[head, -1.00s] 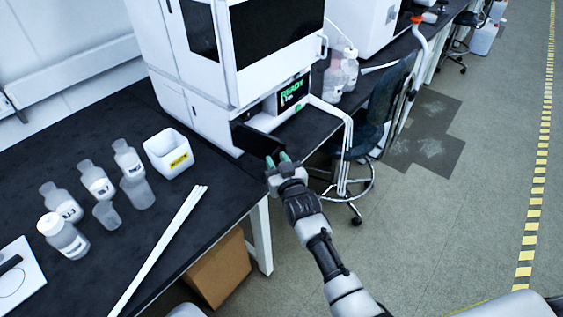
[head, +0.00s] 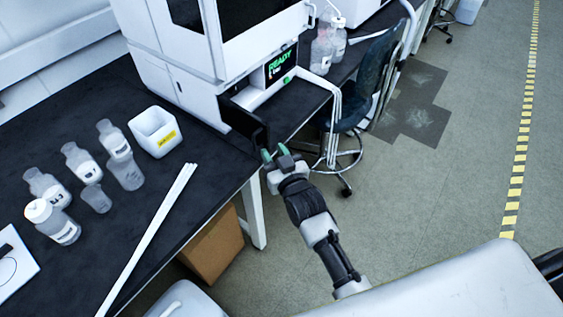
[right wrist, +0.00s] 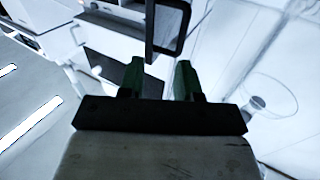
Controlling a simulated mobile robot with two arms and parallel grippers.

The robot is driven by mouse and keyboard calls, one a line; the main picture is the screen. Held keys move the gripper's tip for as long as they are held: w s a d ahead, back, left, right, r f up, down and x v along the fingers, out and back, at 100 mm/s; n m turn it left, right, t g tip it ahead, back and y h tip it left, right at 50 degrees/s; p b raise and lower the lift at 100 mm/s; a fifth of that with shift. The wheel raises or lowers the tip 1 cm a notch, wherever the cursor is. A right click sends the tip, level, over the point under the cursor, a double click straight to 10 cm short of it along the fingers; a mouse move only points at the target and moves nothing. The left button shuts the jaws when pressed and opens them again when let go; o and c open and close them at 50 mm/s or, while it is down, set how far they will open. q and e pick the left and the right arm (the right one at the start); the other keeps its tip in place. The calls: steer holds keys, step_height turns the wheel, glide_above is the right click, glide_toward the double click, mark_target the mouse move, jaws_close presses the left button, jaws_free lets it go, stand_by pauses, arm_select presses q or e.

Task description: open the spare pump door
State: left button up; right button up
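The pump door (head: 243,122) is a dark panel low on the front of the white instrument stack, standing swung out from the front over the bench edge. My right gripper (head: 276,155) is beside its free end, out past the bench edge. In the right wrist view, the green fingers of my right gripper (right wrist: 160,78) are apart with nothing between them. A dark panel (right wrist: 172,22), which looks like the door, is just beyond the fingertips; I cannot tell whether they touch it. My left gripper is not in view.
The black bench (head: 190,215) holds several clear bottles, a white bin (head: 154,132) with a yellow label, and white rods (head: 145,240). A screen (head: 281,64) above the door reads READY. A chair (head: 365,85) stands beyond the gripper.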

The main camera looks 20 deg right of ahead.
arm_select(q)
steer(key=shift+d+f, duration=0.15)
arm_select(e)
steer(key=s, duration=0.1)
steer(key=s+d, duration=0.1)
steer(key=s, duration=0.1)
steer(key=shift+s+d+f, duration=0.1)
steer(key=shift+s+d, duration=0.05)
steer(key=shift+s, duration=0.15)
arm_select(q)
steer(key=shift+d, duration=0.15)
